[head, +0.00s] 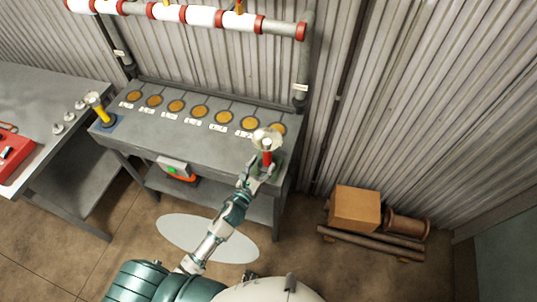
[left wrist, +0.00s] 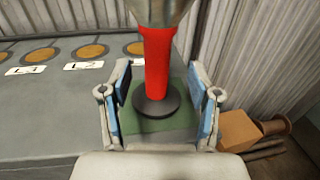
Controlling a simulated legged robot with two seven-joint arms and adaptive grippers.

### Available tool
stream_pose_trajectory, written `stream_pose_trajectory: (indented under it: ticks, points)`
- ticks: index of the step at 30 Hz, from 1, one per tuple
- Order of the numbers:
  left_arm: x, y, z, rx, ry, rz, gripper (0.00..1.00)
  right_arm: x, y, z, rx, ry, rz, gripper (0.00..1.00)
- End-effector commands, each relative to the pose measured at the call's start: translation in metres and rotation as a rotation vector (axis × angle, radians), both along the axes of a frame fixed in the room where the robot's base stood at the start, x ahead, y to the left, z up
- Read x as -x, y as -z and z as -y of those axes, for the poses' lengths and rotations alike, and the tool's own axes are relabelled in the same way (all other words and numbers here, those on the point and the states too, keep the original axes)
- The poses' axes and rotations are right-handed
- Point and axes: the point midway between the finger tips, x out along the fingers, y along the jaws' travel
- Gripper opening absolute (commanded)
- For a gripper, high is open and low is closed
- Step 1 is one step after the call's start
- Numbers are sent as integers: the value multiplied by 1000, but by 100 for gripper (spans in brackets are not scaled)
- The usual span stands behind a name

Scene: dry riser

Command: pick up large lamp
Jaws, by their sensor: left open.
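The large lamp (head: 267,150) stands upright near the right end of the grey bench, with a red stem and a wide pale top in the head view. In the left wrist view the lamp's red stem (left wrist: 157,62) rises from a round dark base on a green square pad (left wrist: 150,124). My left gripper (head: 257,168) is open, its two blue-padded fingers (left wrist: 160,105) on either side of the stem with gaps on both sides. The lamp's top is cut off in the left wrist view. My right gripper is not in view.
The grey bench (head: 190,142) carries a row of labelled orange discs (head: 200,111) and a yellow-handled item (head: 97,107) on a blue pad at its left end. A red case (head: 14,150) lies on the left table.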

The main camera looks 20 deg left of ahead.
Motion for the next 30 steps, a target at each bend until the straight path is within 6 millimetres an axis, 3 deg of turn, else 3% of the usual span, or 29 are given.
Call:
stream_pose_trajectory:
  ticks: [9,18,20,26,30]
  points:
    - [-44,3,8,3,-1,1,62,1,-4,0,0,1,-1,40]
    - [-50,4,11,1,-1,1,62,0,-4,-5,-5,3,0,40]
    - [-50,4,12,0,-1,1,52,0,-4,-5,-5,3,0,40]
    - [-50,4,11,1,-1,0,2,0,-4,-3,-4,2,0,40]
    - [-50,4,11,1,0,0,0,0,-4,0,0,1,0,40]
